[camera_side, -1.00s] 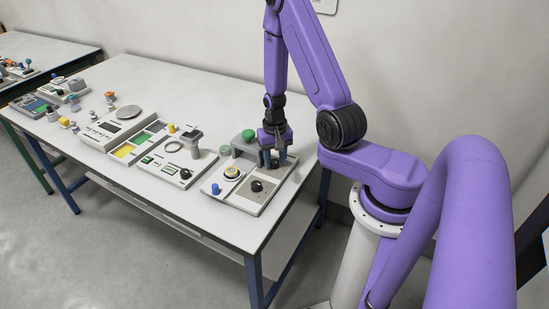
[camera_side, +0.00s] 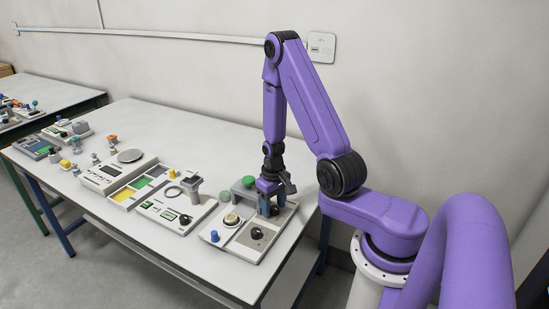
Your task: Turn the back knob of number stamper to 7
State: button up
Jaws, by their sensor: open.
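The number stamper appears to be the light panel device (camera_side: 243,252) at the right end of the table. Its front black knob (camera_side: 257,233) is clear of my gripper. The back black knob (camera_side: 274,210) shows small and partly hidden beneath my gripper. My gripper (camera_side: 272,207) points down at the back of the panel, open, with one finger on each side of the back knob. I cannot tell whether the fingers touch it. The knob settings and any digits are too small to read.
A device with a grey post (camera_side: 195,189) and a scale (camera_side: 110,172) stand further left.

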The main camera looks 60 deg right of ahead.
aim_at(275, 208)
jog(key=n, duration=0.4)
jog(key=shift+s+n, duration=0.1)
jog(key=shift+n, duration=0.3)
notch_tip(275, 208, up, 17)
jog(key=shift+r, duration=0.2)
dwell(0.5)
jog(key=f+m, duration=0.1)
jog(key=f, duration=0.4)
jog(key=f+m, duration=0.2)
jog(key=f, duration=0.4)
jog(key=f+m, duration=0.1)
jog(key=f, duration=0.5)
jog(key=shift+s+f, duration=0.15)
jog(key=shift+s, duration=0.05)
dwell(0.4)
